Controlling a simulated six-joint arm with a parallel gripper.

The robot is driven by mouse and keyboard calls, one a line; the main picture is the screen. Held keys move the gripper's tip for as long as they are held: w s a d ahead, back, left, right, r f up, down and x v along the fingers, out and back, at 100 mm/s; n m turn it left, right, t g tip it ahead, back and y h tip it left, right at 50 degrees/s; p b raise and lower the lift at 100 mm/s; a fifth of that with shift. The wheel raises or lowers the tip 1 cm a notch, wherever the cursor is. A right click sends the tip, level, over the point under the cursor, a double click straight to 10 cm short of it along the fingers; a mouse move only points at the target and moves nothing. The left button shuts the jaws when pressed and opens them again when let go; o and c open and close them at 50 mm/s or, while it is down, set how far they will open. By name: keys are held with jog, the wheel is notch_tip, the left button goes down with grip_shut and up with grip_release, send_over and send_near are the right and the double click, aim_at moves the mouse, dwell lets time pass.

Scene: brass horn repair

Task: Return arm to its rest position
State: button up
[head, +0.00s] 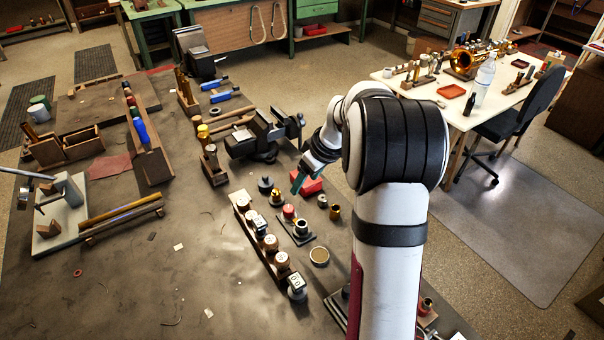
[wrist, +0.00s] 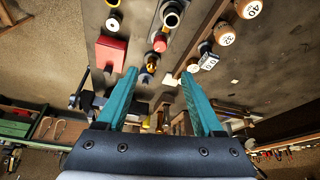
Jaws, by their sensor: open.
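My gripper (wrist: 158,88) is open, its two teal fingers apart in the wrist view, with nothing held between them. In the head view my gripper (head: 297,182) hangs over the dark workbench (head: 200,250), close to a red box (head: 308,186) and behind the row of small parts. My white arm reaches up from the lower right of the head view and hides part of the bench. The red box also shows in the wrist view (wrist: 111,52), left of the fingertips.
A black vise (head: 258,138) stands just left of my gripper. A wooden rail (head: 262,240) with several knobbed pieces and small parts lie in front. A light table (head: 455,90) with a brass horn (head: 464,62) and bottle (head: 482,80) stands at right.

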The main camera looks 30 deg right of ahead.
jog(key=s+a+r+m+g+y, duration=0.1)
jog(key=s+a+r+m, duration=0.15)
jog(key=s+a, duration=0.7)
jog(key=s+a+r+m+g, duration=0.2)
jog(key=s+a+r, duration=0.2)
jog(key=s+a, duration=0.55)
jog(key=s+a+f+m+g, duration=0.1)
jog(key=s+a+m, duration=0.3)
jog(key=s, duration=0.7)
jog(key=shift+s+a+f+g, duration=0.25)
jog(key=shift+a+f+g, duration=0.05)
jog(key=shift+a, duration=0.45)
jog(key=shift+o, duration=0.2)
